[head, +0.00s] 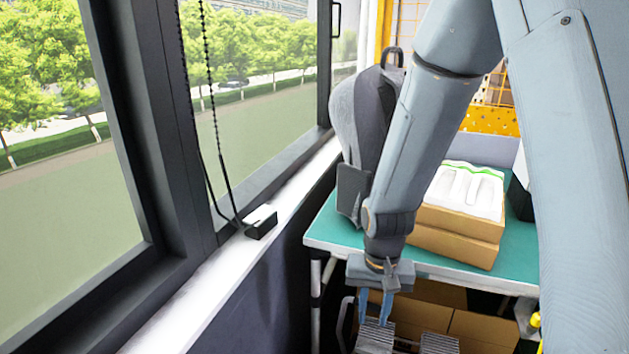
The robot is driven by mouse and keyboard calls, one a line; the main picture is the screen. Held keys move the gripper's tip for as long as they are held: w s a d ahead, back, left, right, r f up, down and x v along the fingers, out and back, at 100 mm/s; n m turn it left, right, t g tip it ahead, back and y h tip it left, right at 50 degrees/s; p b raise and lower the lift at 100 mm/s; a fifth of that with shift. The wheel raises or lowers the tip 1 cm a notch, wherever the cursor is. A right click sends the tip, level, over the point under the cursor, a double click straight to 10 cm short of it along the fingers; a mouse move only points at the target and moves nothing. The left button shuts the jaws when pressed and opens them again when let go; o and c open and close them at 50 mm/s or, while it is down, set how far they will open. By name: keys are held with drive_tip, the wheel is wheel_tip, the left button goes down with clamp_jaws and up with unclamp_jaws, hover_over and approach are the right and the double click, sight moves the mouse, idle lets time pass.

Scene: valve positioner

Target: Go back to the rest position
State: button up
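My gripper (376,305) hangs from the arm in the lower middle of the head view, pointing down. Its two bluish fingers show a narrow gap between them, and I see nothing held there. It is in front of the near edge of a green-topped table (325,226). Grey ribbed metal parts (374,338) show just below the fingertips; I cannot tell whether the fingers touch them. No valve positioner can be made out for certain.
A grey backpack (358,115) and cardboard boxes (455,243) with white packing stand on the table. More boxes (484,330) lie beneath it. A window with a white sill (285,200) runs along the left, with a small black-and-white box (261,222) on the sill.

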drive_tip(key=s+d+r+n+p, duration=0.1)
drive_tip(key=s+d+r+p, duration=0.1)
drive_tip(key=s+r, duration=0.3)
drive_tip(key=s+d+r+n+p, duration=0.1)
drive_tip(key=s+d+r, duration=0.3)
drive_tip(key=r, duration=0.6)
drive_tip(key=shift+s+d+r+p, duration=0.3)
drive_tip(key=shift+s+p, duration=0.25)
drive_tip(key=shift+s, duration=0.5)
